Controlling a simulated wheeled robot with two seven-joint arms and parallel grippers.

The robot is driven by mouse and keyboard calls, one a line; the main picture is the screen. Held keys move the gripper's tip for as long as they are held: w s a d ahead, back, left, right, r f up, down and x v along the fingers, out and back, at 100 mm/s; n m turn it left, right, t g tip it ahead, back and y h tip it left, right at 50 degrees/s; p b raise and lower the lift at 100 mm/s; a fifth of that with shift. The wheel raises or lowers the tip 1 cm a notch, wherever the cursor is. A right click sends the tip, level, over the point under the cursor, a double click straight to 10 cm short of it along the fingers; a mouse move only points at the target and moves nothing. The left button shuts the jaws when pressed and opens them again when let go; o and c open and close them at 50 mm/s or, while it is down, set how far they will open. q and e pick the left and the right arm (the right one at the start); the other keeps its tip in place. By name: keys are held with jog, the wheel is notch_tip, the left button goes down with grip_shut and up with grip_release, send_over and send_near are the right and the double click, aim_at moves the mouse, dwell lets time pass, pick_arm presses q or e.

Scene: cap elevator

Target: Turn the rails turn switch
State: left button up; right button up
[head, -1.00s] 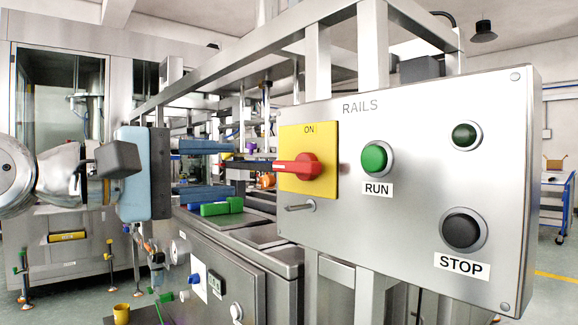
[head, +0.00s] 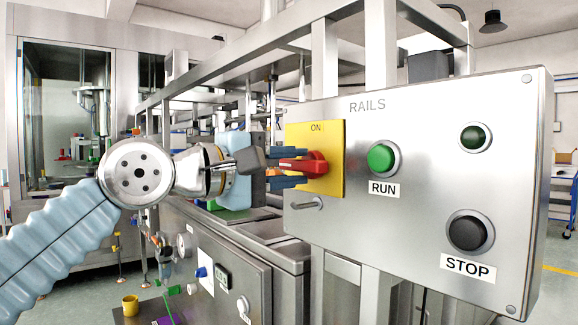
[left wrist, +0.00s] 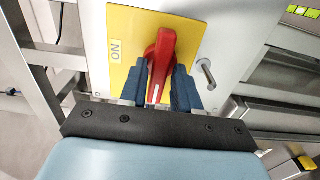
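The rails turn switch is a red handle (head: 304,165) on a yellow plate (head: 334,181) marked ON, on the left part of the RAILS panel. In the head view the handle lies nearly level, its end pointing left. My left gripper (head: 290,167) is at the switch, with one blue finger above the handle and one below. In the left wrist view the red handle (left wrist: 160,60) stands between the two fingers of the left gripper (left wrist: 162,82). A narrow gap shows beside the handle, so the fingers look open around it. My right gripper is not in view.
The grey panel (head: 420,240) also carries a green RUN button (head: 381,158), a black STOP button (head: 467,233) and a dark green lamp (head: 474,137). A small metal latch (head: 308,203) sticks out just below the yellow plate. Metal frame bars stand behind the panel.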

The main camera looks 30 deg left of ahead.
pick_arm(q)
grip_shut()
jog(key=shift+m, duration=0.3)
jog(key=m+b, duration=0.1)
jog(key=m, duration=0.1)
jog(key=shift+f+m, duration=0.1)
jog(key=shift+m, duration=0.2)
jog(key=m+b, duration=0.1)
jog(key=m, duration=0.2)
jog(key=shift+m, duration=0.3)
jog(key=m+b, duration=0.1)
jog(key=m, duration=0.4)
jog(key=shift+m, duration=0.3)
jog(key=m+b, duration=0.1)
jog(key=m, duration=0.4)
jog(key=shift+m, duration=0.3)
